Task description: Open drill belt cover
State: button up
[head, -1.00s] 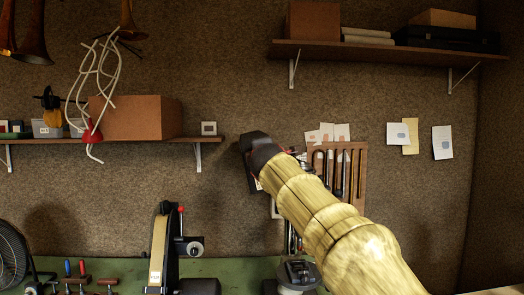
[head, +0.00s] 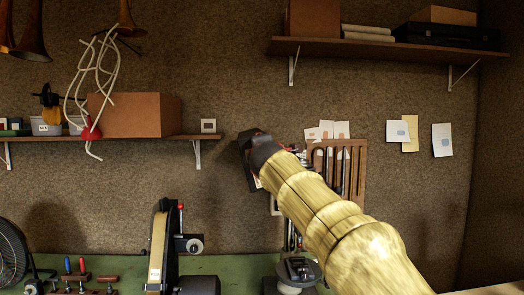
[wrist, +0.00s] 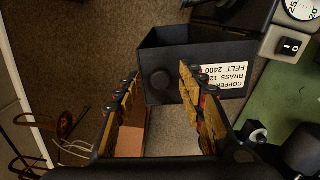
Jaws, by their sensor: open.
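The belt cover (wrist: 165,62) is a black box-like part in the upper middle of the wrist view, with a round dark knob on its near face. A white label (wrist: 222,77) with copper, brass and felt settings is on it. My gripper (wrist: 158,74) is open, its two fingers pointing at the cover, with the knob showing between the fingertips. I cannot tell whether the fingers touch the cover. In the head view my gripper's dark end (head: 256,148) shows beyond my arm, which hides much of the drill. The drill's vise and round base (head: 298,272) show below.
A grey housing with a black switch (wrist: 290,46) and a dial (wrist: 302,8) sits beside the cover. A belt sander (head: 165,250) stands left on the green bench (head: 236,270). A wooden tool rack (head: 357,170) hangs behind my arm. A shelf (head: 215,138) is at left.

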jog(key=s, duration=1.1)
jog(key=shift+s, duration=0.2)
